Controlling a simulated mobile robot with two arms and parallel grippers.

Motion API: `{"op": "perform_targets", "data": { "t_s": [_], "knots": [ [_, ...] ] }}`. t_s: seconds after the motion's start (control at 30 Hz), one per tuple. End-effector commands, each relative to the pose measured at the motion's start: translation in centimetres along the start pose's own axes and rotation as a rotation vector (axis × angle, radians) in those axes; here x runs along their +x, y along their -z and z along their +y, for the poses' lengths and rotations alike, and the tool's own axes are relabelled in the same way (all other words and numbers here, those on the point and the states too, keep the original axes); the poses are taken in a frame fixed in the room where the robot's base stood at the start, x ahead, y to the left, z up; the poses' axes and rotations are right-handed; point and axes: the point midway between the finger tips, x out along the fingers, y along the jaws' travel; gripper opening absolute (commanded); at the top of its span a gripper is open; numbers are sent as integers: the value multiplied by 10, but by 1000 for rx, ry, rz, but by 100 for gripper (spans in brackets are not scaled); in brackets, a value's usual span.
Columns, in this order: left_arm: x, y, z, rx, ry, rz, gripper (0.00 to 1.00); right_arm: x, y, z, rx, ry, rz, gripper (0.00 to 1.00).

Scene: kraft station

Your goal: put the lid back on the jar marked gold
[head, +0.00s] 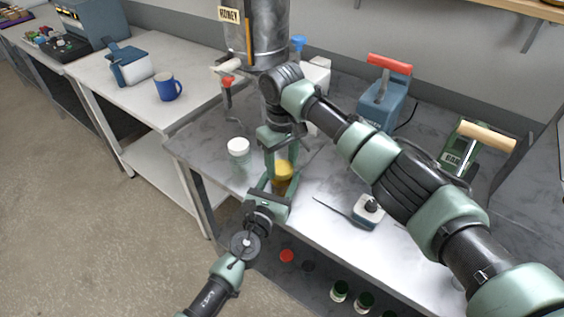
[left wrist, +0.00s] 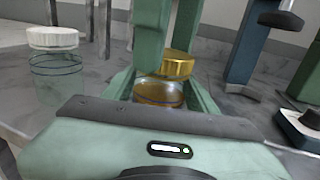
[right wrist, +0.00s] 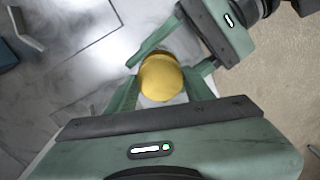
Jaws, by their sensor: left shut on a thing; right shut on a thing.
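The gold lid (head: 283,168) is between the fingers of my right gripper (head: 281,160), which comes down from above and is shut on it. Below it, my left gripper (head: 280,182) is shut around a clear jar with amber contents (left wrist: 158,92). In the left wrist view the gold lid (left wrist: 177,66) is at the jar's mouth, shifted a little right of the jar. I cannot tell whether it is seated. In the right wrist view the lid (right wrist: 161,78) hides the jar. No marking on the jar is legible.
A clear jar with a white lid (head: 238,147) stands left of the grippers. A small device with a dark knob (head: 369,211) and a thin tool lie to the right. A blue press with a red handle (head: 380,100) and a metal honey tank (head: 262,40) stand behind.

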Motion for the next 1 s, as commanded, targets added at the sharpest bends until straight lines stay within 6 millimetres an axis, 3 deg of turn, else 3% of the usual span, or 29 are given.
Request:
{"op": "perform_targets", "data": {
  "t_s": [0.17,0.3,0.33,0.4,0.77,1.0],
  "knots": [
    [0,0,0,1,1,0,0,0,0,-2,374,3,1,3],
    [0,0,0,1,1,0,0,0,1,0,371,0,2,3],
    [0,0,0,1,1,0,0,0,1,0,370,0,2,55],
    [0,0,-1,1,1,0,0,0,1,0,370,0,2,74],
    [0,0,-1,0,1,0,0,-2,1,0,368,-1,2,74],
    [0,0,-1,0,1,0,0,-29,1,0,367,-1,4,74]
  ]
}}
